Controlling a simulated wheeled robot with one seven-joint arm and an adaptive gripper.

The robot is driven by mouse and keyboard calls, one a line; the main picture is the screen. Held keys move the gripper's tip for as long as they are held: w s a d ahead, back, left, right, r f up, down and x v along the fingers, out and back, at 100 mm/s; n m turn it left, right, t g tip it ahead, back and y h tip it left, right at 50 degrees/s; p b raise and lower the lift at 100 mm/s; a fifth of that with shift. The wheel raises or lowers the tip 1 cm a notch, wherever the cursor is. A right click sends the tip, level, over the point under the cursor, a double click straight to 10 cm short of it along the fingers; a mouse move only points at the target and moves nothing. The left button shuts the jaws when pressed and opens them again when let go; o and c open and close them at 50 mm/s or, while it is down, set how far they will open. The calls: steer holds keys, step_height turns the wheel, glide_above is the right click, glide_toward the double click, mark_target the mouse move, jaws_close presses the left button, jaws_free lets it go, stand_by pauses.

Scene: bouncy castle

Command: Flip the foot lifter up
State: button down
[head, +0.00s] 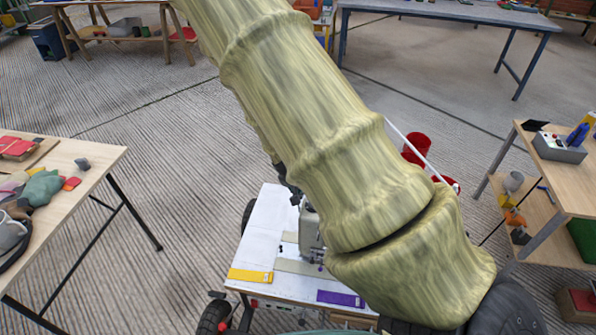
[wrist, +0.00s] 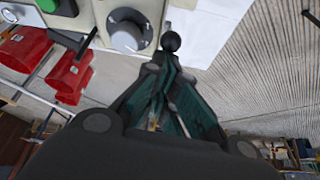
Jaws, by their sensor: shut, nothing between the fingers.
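A pale sewing machine (head: 312,232) stands on a white wheeled table, largely hidden behind my arm in the head view. The wrist view shows its light housing (wrist: 88,32) close up, with a grey dial (wrist: 128,34) and a green button (wrist: 58,6). A black ball-shaped knob (wrist: 170,42) sits just beyond my fingertips; it looks like the end of the foot lifter, but its lever is hidden. My gripper (wrist: 163,64) is shut and empty, its tips close to the knob. I cannot tell whether they touch it.
The white table (head: 262,222) carries a yellow strip (head: 250,275) and a purple strip (head: 341,298). Red containers (wrist: 22,55) stand near the machine. Wooden tables stand left (head: 95,152) and right (head: 540,150).

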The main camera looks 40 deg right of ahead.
steer(key=shift+s+a+f, duration=0.2)
steer(key=shift+w+d+r+p, duration=0.25)
steer(key=shift+r+p, duration=0.05)
steer(key=v, duration=0.9)
steer(key=shift+d+r+b, duration=0.25)
steer(key=shift+d+b, duration=0.05)
steer(key=s+a+f+n+g+y, duration=0.1)
steer(key=s+a+f+n+y, duration=0.1)
steer(key=s+a+f+n, duration=0.3)
steer(key=s+a+f+n+g+y, duration=0.1)
steer(key=s+a+f+n, duration=0.5)
steer(key=s+a+f, duration=0.8)
steer(key=s+f+y, duration=0.1)
steer(key=s+f, duration=0.5)
steer(key=f, duration=0.2)
steer(key=shift+a+f+g, duration=0.3)
steer(key=shift+f+g, duration=0.05)
steer(key=shift+g, duration=0.05)
